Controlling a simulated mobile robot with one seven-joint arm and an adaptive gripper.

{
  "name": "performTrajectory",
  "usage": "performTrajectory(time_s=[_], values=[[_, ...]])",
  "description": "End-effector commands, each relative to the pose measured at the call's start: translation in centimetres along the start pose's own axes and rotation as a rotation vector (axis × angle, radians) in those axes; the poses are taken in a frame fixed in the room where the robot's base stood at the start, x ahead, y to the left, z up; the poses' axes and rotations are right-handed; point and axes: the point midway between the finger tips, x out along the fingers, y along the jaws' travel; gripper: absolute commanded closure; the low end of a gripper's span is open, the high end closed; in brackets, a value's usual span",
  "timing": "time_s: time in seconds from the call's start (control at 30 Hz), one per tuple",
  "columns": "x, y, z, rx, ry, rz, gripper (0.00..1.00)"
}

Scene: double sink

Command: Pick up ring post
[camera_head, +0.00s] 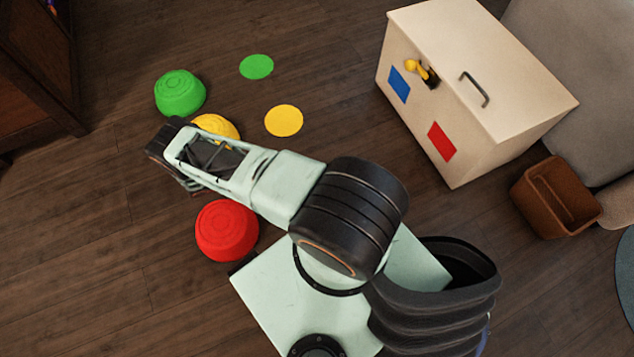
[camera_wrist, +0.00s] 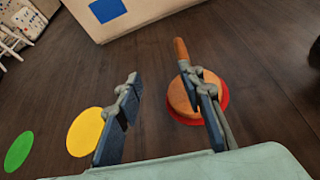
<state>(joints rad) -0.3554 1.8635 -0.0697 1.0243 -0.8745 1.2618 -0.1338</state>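The ring post (camera_wrist: 181,52), an orange-brown wooden upright post on a round wooden base, stands on a red disc (camera_wrist: 226,97) on the floor in the wrist view. It is not visible in the head view, where my arm covers that part of the floor. My gripper (camera_wrist: 159,72) is open and empty, with its two fingers well apart. The right finger overlaps the post's base in the wrist view; I cannot tell whether it touches. In the head view the fingers are hidden behind my arm.
Green (camera_head: 180,93), yellow (camera_head: 216,126) and red (camera_head: 227,230) domes lie around my arm. Flat green (camera_head: 257,67) and yellow (camera_head: 284,121) discs mark the floor. A cream cabinet (camera_head: 500,75) and brown bin (camera_head: 556,197) stand at right. Floor at lower left is clear.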

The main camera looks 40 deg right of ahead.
Motion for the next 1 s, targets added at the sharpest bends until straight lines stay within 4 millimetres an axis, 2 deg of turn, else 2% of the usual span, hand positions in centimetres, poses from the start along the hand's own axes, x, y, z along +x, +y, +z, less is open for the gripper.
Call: performTrajectory(time_s=[0.03,0.1,0.23,0.37,0.6,0.87,1.0], values=[[1.2,-1.5,-1.0,-0.036,-0.019,-0.004,0.65],[2.1,-2.9,-1.7,-0.072,-0.036,-0.007,0.65],[3.2,-4.3,-2.4,-0.111,-0.055,-0.01,0.65],[4.2,-4.7,-2.5,-0.12,-0.061,-0.012,0.65],[7.9,-4.7,-2.2,-0.12,-0.062,-0.013,0.65],[10.1,-4.9,-2.2,-0.12,-0.061,-0.013,0.65],[12.2,-5.2,-2.2,-0.12,-0.061,-0.014,0.65]])
